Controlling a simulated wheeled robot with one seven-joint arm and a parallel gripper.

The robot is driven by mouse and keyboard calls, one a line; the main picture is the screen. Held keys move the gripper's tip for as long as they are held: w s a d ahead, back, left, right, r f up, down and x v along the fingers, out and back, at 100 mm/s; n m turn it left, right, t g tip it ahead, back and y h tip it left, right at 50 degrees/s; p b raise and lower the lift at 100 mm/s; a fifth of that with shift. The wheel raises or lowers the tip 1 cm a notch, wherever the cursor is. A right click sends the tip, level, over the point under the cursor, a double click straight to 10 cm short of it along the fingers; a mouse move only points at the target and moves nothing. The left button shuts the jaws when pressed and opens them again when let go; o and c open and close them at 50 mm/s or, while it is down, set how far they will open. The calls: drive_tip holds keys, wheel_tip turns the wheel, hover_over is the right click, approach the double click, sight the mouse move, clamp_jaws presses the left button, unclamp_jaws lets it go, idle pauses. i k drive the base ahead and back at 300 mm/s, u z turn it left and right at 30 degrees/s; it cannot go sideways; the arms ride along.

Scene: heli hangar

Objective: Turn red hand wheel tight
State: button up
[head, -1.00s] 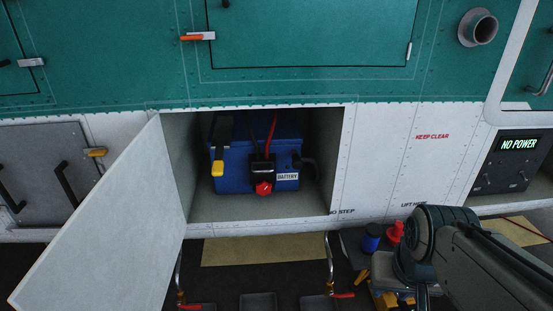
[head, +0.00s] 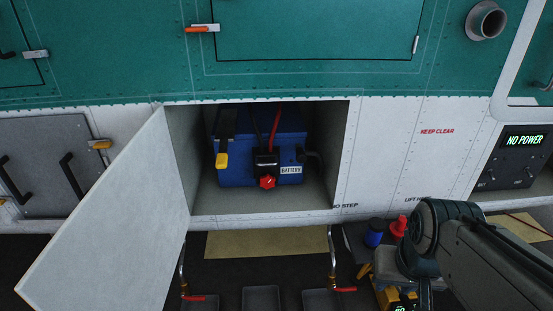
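The red hand wheel (head: 267,182) is small and knobbed. It sits on the front of a black connector (head: 266,162) against the blue battery (head: 240,176), inside the open bay in the white hull side. A red cable and a black cable run up from the connector. I cannot tell from here how tight the wheel is. Part of my arm shows at the lower right, well apart from the wheel.
The bay door (head: 110,215) stands open to the left. A yellow-ended lever (head: 221,160) is left of the connector. Below the bay are pipes with red handles (head: 343,290) and trays. A blue can (head: 374,232) and red object (head: 398,227) stand near my arm. The display (head: 524,140) reads "NO POWER".

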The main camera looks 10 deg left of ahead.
sight(267, 182)
drive_tip(key=k, duration=1.15)
drive_tip(key=u, duration=0.75)
drive_tip(key=i, duration=1.3)
drive_tip(key=z, duration=0.8)
